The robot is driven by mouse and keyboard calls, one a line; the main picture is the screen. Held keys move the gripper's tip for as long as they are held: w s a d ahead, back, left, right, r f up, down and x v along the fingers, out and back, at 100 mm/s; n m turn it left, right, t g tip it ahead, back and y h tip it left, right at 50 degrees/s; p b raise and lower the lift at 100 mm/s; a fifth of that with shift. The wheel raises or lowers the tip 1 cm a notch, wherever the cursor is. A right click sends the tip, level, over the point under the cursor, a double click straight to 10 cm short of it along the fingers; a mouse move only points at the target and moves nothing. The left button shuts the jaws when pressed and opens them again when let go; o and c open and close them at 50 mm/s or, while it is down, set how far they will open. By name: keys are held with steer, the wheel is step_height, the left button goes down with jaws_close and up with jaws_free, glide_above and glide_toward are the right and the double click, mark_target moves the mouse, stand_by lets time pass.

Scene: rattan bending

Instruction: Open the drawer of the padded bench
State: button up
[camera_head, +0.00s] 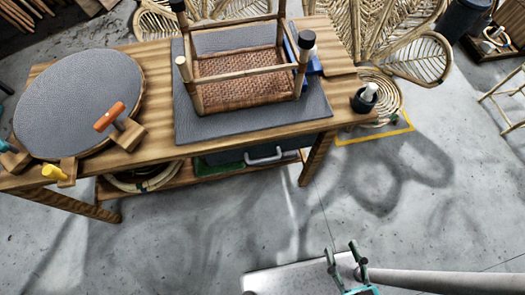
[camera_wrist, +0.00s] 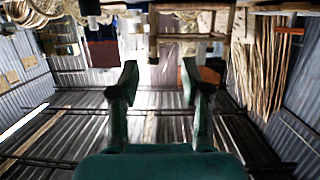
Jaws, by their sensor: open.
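The padded bench (camera_head: 150,148) is a wooden table with a dark grey mat (camera_head: 205,118) on top, in the upper left of the head view. Under its top, a dark front (camera_head: 233,158) with a grey bar handle (camera_head: 265,155) shows above the lower shelf. I cannot tell whether this is the drawer or a case. It looks closed. My gripper (camera_head: 342,252) is at the bottom of the head view, well apart from the bench. In the wrist view my gripper (camera_wrist: 160,75) is open with nothing between its fingers, and the room appears upside down.
A small wooden frame with a woven seat (camera_head: 238,83) stands on the mat. A round grey pad (camera_head: 78,105) and an orange-handled clamp (camera_head: 110,117) are at the left. Floor between is clear.

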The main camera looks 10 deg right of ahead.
steer(key=w+a+f+n+t+y, duration=0.1)
steer(key=w+f+n, duration=0.4)
steer(key=f, duration=0.2)
steer(key=w+a+f+n+t+y, duration=0.1)
steer(key=w+f+n+t, duration=0.1)
steer(key=w+f+n, duration=0.35)
steer(key=n+y, duration=0.6)
steer(key=n, duration=0.7)
glide_toward(263, 159)
steer(key=x, duration=0.9)
steer(key=shift+w+a+f, duration=0.15)
steer(key=shift+w+f, duration=0.2)
jaws_close()
